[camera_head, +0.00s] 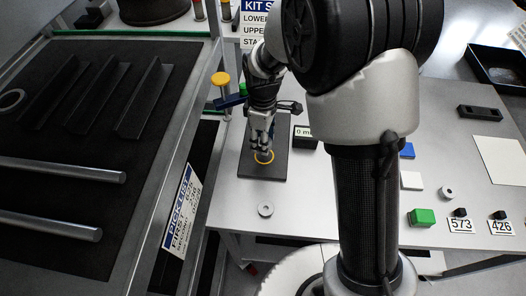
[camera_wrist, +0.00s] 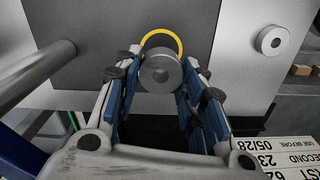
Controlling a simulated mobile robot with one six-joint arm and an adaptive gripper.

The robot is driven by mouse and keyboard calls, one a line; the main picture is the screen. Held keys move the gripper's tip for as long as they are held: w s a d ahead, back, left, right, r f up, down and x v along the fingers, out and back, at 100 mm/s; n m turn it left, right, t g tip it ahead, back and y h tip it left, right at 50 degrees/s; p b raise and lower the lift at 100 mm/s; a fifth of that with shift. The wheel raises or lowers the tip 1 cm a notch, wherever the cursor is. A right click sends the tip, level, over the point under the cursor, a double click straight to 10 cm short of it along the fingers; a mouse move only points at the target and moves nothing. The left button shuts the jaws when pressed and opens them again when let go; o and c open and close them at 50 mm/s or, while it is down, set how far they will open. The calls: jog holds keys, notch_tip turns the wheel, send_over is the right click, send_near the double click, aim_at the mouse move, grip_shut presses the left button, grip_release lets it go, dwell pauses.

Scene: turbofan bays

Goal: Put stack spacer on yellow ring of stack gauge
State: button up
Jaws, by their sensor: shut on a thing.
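The stack gauge is a dark plate (camera_head: 252,172) on the grey bench, with a small display (camera_head: 305,132) beside it. Its yellow ring (camera_head: 270,161) lies on the plate; it shows in the wrist view too (camera_wrist: 163,32), partly covered. My gripper (camera_head: 262,150) points down over the ring. In the wrist view my gripper (camera_wrist: 160,78) is shut on the stack spacer (camera_wrist: 160,72), a grey metal disc with a small centre hole. The spacer overlaps the near part of the ring in that view. I cannot tell its height above the plate.
Another grey ring-shaped piece (camera_head: 265,210) lies on the bench in front of the plate. A yellow-topped post (camera_head: 220,79) stands close to the left of my gripper. A dark rack with metal rods (camera_head: 60,170) is further left. A green block (camera_head: 422,217) sits at the right.

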notch_tip(320, 180, down, 5)
jog(key=shift+b, duration=0.75)
jog(key=shift+r, duration=0.1)
jog(key=o, duration=0.8)
jog(key=shift+f, duration=0.2)
jog(key=o, duration=0.5)
jog(key=shift+c, duration=0.2)
